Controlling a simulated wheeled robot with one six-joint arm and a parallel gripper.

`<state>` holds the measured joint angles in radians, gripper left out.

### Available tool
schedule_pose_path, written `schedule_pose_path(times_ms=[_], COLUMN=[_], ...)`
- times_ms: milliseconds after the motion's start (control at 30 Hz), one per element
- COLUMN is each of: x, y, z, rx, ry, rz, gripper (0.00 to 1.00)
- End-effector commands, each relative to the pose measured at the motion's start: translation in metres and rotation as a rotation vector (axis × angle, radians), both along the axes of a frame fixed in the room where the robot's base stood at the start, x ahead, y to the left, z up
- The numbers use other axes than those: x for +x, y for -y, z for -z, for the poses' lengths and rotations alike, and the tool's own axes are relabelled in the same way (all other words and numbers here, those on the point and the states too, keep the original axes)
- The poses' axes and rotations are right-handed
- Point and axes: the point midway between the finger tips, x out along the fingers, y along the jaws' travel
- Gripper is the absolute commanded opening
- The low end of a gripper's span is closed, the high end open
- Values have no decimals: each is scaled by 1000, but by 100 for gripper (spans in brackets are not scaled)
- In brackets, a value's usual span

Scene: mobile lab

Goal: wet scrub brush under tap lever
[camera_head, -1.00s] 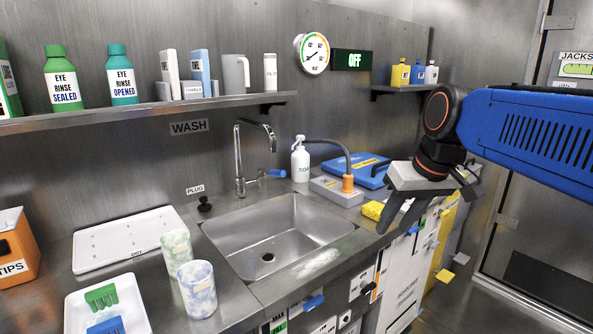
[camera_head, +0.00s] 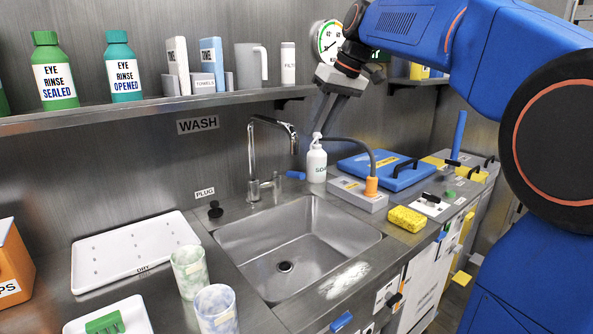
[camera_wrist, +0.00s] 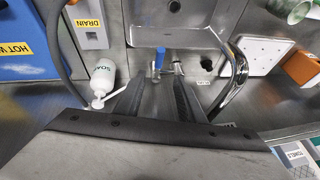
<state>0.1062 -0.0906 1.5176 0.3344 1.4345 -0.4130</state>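The tap (camera_head: 252,160) stands behind the sink (camera_head: 232,238); no water shows from its spout. Its blue lever (camera_head: 296,175) points right. I cannot clearly identify the scrub brush. A small green item (camera_head: 104,323) lies in the white tray (camera_head: 140,312) at the bottom left, partly cut off.
The soap bottle (camera_head: 317,163) stands close right of the lever; a grey box (camera_head: 352,194) with a curved hose is beside it. The shelf (camera_head: 150,110) runs behind. Two marbled cups (camera_head: 187,268) stand left of the sink. A yellow sponge (camera_head: 407,218) lies at right.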

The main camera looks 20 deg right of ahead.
Motion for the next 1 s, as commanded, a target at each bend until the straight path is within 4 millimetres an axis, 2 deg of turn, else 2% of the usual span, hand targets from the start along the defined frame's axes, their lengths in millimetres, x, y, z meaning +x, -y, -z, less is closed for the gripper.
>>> schedule_pose_path(times_ms=[600, 800, 1000], x=[32, 40, 45], y=[-32, -41, -45], z=[100, 125, 138], rx=[0, -1, 0], ry=[-4, -2, -2], rz=[0, 0, 1], gripper=[36, 36, 36])
